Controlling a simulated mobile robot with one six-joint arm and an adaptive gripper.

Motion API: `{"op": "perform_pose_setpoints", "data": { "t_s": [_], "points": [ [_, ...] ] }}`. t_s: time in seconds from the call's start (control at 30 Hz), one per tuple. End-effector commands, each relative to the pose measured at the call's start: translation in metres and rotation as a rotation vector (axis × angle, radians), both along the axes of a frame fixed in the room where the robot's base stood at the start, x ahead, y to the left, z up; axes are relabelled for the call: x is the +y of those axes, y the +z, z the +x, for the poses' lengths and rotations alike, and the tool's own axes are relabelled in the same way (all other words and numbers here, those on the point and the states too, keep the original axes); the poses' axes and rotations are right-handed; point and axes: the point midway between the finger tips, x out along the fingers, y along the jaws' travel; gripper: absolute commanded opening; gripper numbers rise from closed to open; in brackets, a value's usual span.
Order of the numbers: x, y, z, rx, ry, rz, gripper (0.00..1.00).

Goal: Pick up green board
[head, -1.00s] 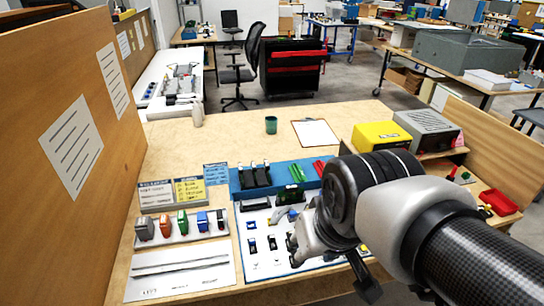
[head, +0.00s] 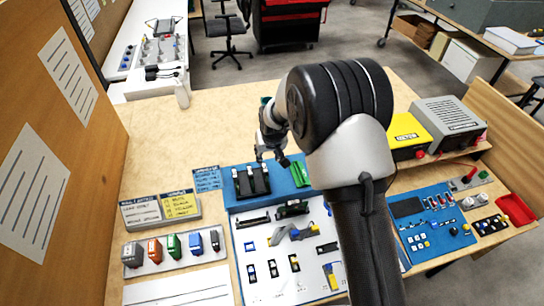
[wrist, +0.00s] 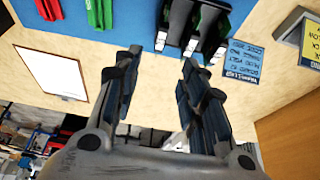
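Two green strips, likely the green board (head: 301,174), lie on the blue mat (head: 287,185) in the head view, just right of the black modules (head: 251,182). In the wrist view the green board (wrist: 99,14) is cut by the top edge, between a red piece (wrist: 46,8) and the black modules (wrist: 196,27). My gripper (head: 270,154) is above the back edge of the mat, near the modules and apart from the green board. In the wrist view my gripper (wrist: 161,58) is open, with nothing between its fingers.
A white tool panel (head: 262,285) with several parts lies in front of the mat. Colored modules (head: 173,246) stand in a row at left. A yellow box (head: 407,134) and a grey device (head: 449,121) stand at right.

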Motion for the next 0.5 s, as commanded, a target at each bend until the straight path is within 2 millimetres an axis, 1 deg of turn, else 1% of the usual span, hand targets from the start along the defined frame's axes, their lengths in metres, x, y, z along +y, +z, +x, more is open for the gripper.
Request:
{"op": "perform_pose_setpoints", "data": {
  "t_s": [0.17, 0.3, 0.5],
  "points": [
    [0.004, -0.026, 0.008, 0.003, 0.002, -0.001, 0.38],
    [0.006, -0.055, 0.019, 0.003, 0.002, -0.001, 0.38],
    [0.011, -0.094, 0.034, 0.002, 0.001, -0.001, 0.38]
  ]
}}
